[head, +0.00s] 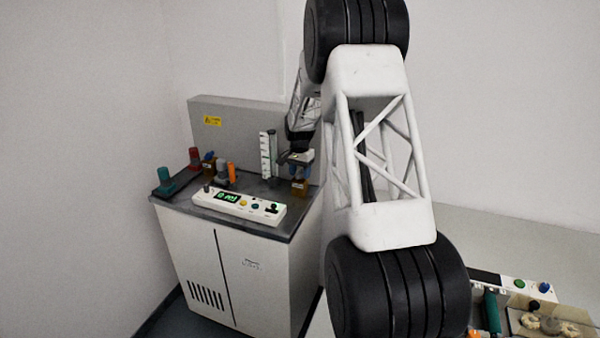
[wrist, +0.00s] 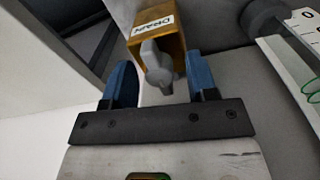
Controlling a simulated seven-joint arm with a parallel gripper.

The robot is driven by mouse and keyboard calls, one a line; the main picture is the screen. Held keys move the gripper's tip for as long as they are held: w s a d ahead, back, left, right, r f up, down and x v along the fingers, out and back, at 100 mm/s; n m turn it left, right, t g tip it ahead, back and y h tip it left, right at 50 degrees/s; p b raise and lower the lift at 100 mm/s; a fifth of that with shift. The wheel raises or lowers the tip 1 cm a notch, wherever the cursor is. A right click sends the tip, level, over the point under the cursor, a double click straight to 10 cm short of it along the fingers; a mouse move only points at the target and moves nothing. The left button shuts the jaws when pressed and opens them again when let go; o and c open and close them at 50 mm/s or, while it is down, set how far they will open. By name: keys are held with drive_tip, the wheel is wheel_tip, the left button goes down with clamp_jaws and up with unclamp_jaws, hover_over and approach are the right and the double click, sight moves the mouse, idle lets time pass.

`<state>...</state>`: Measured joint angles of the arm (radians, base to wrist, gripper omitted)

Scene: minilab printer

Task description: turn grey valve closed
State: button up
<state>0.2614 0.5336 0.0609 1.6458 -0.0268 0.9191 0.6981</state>
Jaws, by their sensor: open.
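The grey valve handle (wrist: 157,68) shows in the wrist view, set on a brass-coloured block (wrist: 172,42) with a white label reading "DRAIN". My gripper (wrist: 161,78) is open, with one blue finger on each side of the handle. Visible gaps lie between the fingers and the handle, so I cannot see contact. In the head view my gripper (head: 298,164) is at the right rear of the cabinet top, just above the brass block (head: 299,188). The grey handle cannot be made out there.
The cabinet (head: 222,262) carries a control panel (head: 240,204) with a lit green display along its front. A white graduated column (head: 268,155) stands just left of my gripper. Teal (head: 165,182), red (head: 195,158) and orange (head: 232,173) fittings stand further left. A back panel (head: 238,128) rises behind.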

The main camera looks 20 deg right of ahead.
drive_tip(key=shift+c, duration=0.2)
drive_tip(key=c, duration=0.9)
drive_tip(key=shift+r+n, duration=0.1)
drive_tip(key=shift+n, duration=0.3)
drive_tip(key=n, duration=0.8)
drive_tip(key=shift+n, duration=0.4)
drive_tip(key=n, duration=0.4)
drive_tip(key=shift+t, duration=0.3)
drive_tip(key=shift+a+n, duration=0.1)
drive_tip(key=shift+n, duration=2.1)
